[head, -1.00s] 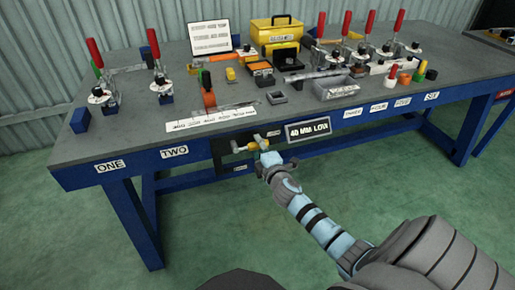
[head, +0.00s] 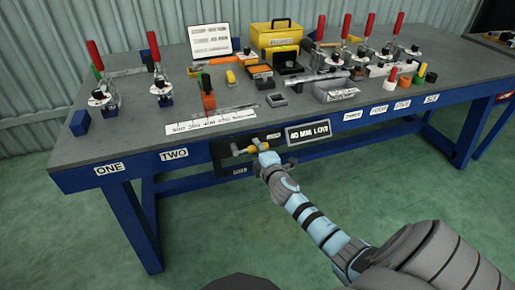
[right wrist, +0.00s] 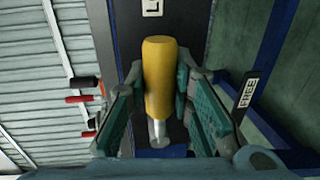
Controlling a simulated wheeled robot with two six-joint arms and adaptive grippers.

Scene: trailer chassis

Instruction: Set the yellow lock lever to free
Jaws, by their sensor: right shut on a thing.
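The yellow lock lever (right wrist: 158,75) stands between the fingers of my right gripper (right wrist: 157,82) in the right wrist view. The fingers press on both sides of its yellow grip, and a pale metal stem shows below it. In the head view the right gripper (head: 264,160) is at the lever on a dark panel (head: 222,158) on the table's front edge. The fingers partly hide the lever there. A FREE label (right wrist: 248,92) shows at the right in the right wrist view, and a partly cut-off label (right wrist: 151,6) at the top. My left gripper is not in view.
The blue-framed table (head: 130,135) carries several red-handled clamps, a yellow box (head: 275,37) and small blocks. A "40 MM LOW" plate (head: 308,132) is mounted right of the lever. The green floor in front of the table is clear.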

